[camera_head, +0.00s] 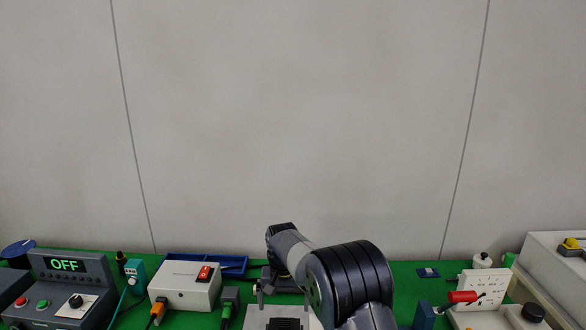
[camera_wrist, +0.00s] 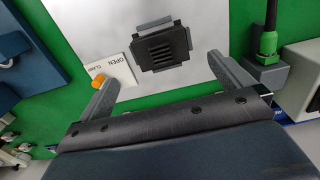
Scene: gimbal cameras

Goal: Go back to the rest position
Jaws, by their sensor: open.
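My arm reaches out over the green bench in the head view, and its dark links hide part of the bench. My gripper (camera_wrist: 163,70) shows in the wrist view with its two grey fingers spread wide apart and nothing between them. Beyond the fingertips is a light grey plate (camera_wrist: 205,30) with a black slotted block (camera_wrist: 160,46) on it. The block is apart from both fingers. In the head view the plate (camera_head: 256,321) and the block (camera_head: 284,323) are at the bottom edge, partly cut off.
A control box showing OFF (camera_head: 66,265) and a white box with a red switch (camera_head: 184,285) stand left. A blue tray (camera_head: 205,262) lies behind. A white panel with a red-handled lever (camera_head: 462,297) is at right. An OPEN CLAMP label (camera_wrist: 112,67) has an orange knob (camera_wrist: 98,80).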

